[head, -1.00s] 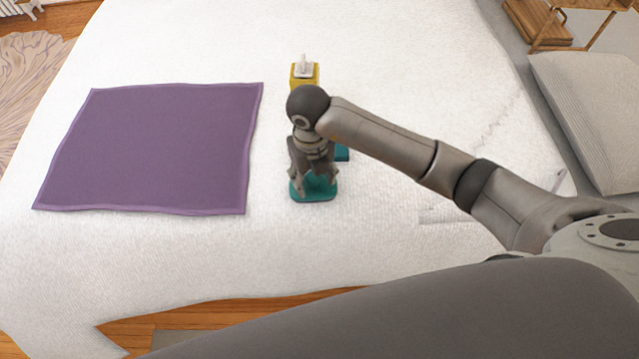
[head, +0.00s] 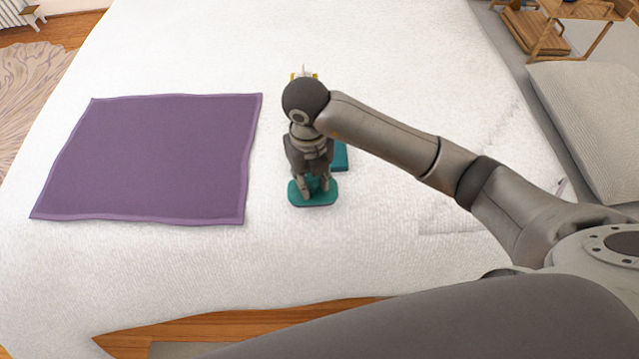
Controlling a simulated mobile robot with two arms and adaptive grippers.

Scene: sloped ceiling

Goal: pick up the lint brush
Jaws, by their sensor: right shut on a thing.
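A teal thing with a rounded, flat shape (head: 323,200), which looks like the lint brush, lies on the white bed cover. My right gripper (head: 314,190) points down over it and is shut on it. The fingers and wrist hide its upper part. A second teal piece (head: 341,157) shows just behind and right of the gripper; I cannot tell whether it is separate. My left gripper is not in view.
A purple cloth (head: 150,158) lies flat on the bed (head: 410,70) to the left. A yellow and white item (head: 303,72) is mostly hidden behind my right wrist. A grey pillow (head: 590,125) and wooden furniture (head: 535,35) are at the right. Bare cover surrounds the gripper.

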